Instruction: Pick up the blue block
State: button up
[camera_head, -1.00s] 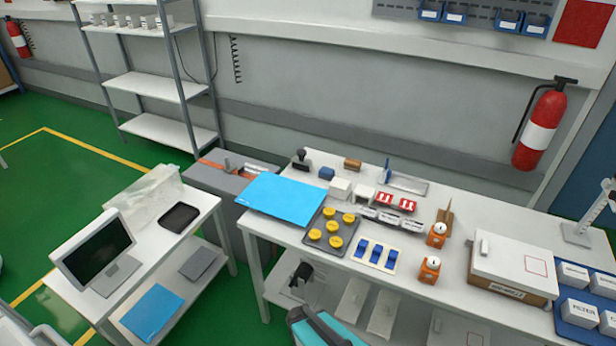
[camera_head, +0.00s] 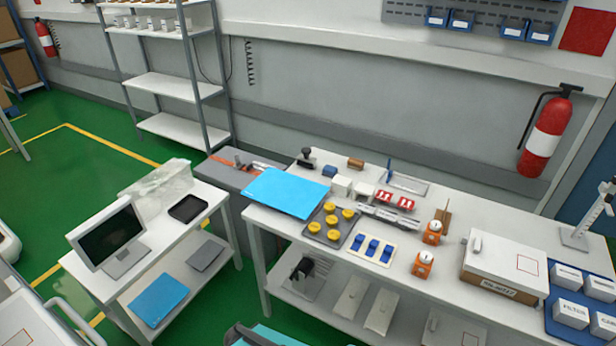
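A small dark blue block (camera_head: 330,171) stands on the white workbench (camera_head: 452,217), near its back edge. It is just behind the light blue sheet (camera_head: 287,192) and left of the white boxes. Several other blue pieces (camera_head: 373,246) sit in a cream holder near the bench's front edge. No gripper fingers show in this view. A dark and teal shape at the bottom edge is cut off, and I cannot tell whether it is part of my arm.
Around the block are a black stamp (camera_head: 306,157), a brown block (camera_head: 355,163) and white boxes (camera_head: 341,186). Yellow knobs on a dark tray (camera_head: 318,231) and orange devices (camera_head: 431,233) are nearer the front. A monitor cart (camera_head: 160,251) stands left. Green floor is open farther left.

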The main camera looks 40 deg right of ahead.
aim_at(329, 171)
jog(key=z, duration=0.75)
jog(key=k, duration=0.15)
jog(key=u, duration=2.3)
jog(key=k, duration=0.75)
jog(key=z, duration=0.6)
jog(key=k, duration=0.65)
jog(key=z, duration=0.4)
jog(key=i, duration=1.6)
jog(key=u, duration=0.35)
